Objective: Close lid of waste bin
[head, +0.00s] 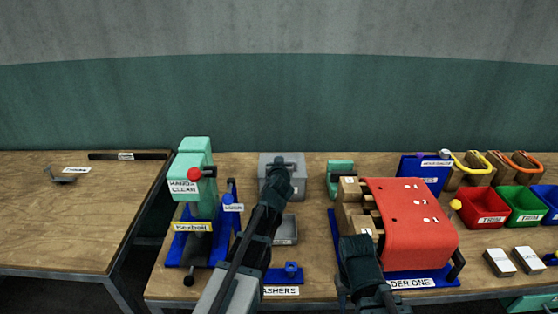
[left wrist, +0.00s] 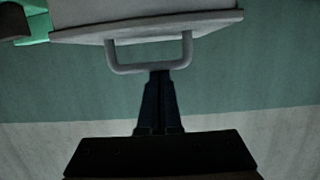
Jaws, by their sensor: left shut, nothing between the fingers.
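The grey waste bin (head: 291,222) stands near the middle of the bench, partly hidden behind my left arm. Its grey lid (head: 267,183) appears raised upright at the back. In the left wrist view the lid (left wrist: 200,22) shows as a grey panel with a U-shaped handle (left wrist: 115,57). My left gripper (head: 281,163) is in front of the lid; its shut, empty fingers (left wrist: 160,74) overlap the handle's crossbar, and I cannot tell whether they touch. My right gripper (head: 357,240) is low, in front of the red-covered press; its jaw opening cannot be made out.
A green and blue press (head: 196,180) stands left of the bin. A red-covered press (head: 410,225) stands right of it. A small blue part (head: 291,270) lies in front of the bin. Red (head: 482,206) and green (head: 522,206) trays stand farther right. The left table (head: 70,220) is mostly clear.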

